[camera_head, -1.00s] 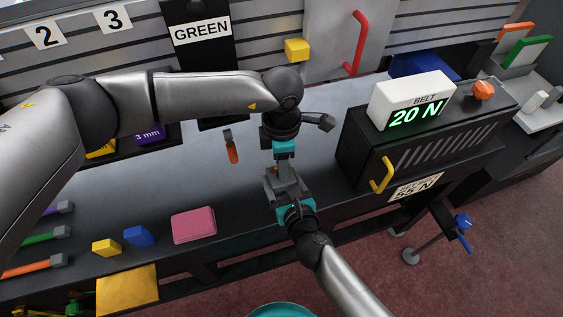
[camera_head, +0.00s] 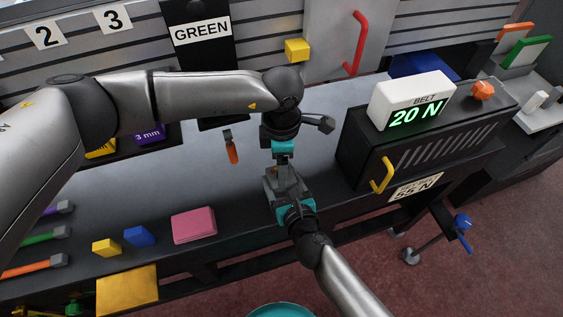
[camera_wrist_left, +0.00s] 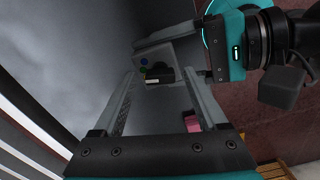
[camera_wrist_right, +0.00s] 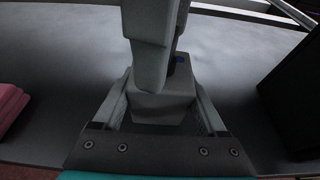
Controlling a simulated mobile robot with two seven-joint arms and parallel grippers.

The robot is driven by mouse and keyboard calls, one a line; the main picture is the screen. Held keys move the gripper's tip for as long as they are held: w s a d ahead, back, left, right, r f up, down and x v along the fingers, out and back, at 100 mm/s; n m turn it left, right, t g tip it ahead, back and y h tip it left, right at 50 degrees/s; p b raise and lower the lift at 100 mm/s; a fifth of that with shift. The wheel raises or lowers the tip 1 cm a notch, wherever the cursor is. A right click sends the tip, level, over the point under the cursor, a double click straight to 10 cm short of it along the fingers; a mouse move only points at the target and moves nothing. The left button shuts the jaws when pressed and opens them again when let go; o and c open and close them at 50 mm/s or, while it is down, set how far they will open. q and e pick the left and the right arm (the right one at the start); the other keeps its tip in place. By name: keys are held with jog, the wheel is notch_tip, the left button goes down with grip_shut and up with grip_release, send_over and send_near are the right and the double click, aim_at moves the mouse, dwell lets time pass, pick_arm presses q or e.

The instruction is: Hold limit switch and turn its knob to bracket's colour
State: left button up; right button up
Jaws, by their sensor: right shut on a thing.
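The limit switch is a grey box (camera_head: 283,181) held upright below my left gripper; it also shows in the right wrist view (camera_wrist_right: 160,108). My right gripper (camera_head: 287,196) is shut on its body. In the left wrist view the switch (camera_wrist_left: 160,56) shows small blue and green marks and a dark knob (camera_wrist_left: 159,74) with a pale yellowish strip beside it. My left gripper (camera_wrist_left: 160,78) is open, its fingers pointing down at the knob, one on either side. Whether they touch the knob is hidden. I cannot tell which thing is the bracket.
A black machine (camera_head: 425,150) with a "BELT 20 N" display stands close on the right. A pink block (camera_head: 194,225), a blue block (camera_head: 139,235) and a yellow block (camera_head: 107,247) lie on the left. An orange-handled tool (camera_head: 232,150) lies behind. A "GREEN" sign (camera_head: 202,32) hangs at the back.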

pick_arm(q)
jog(key=shift+r, duration=0.1)
notch_tip(320, 180, up, 12)
dwell(0.5)
pick_arm(e)
jog(key=o, duration=1.6)
jog(key=shift+c, duration=0.2)
jog(key=shift+s, duration=0.1)
jog(key=v, duration=1.2)
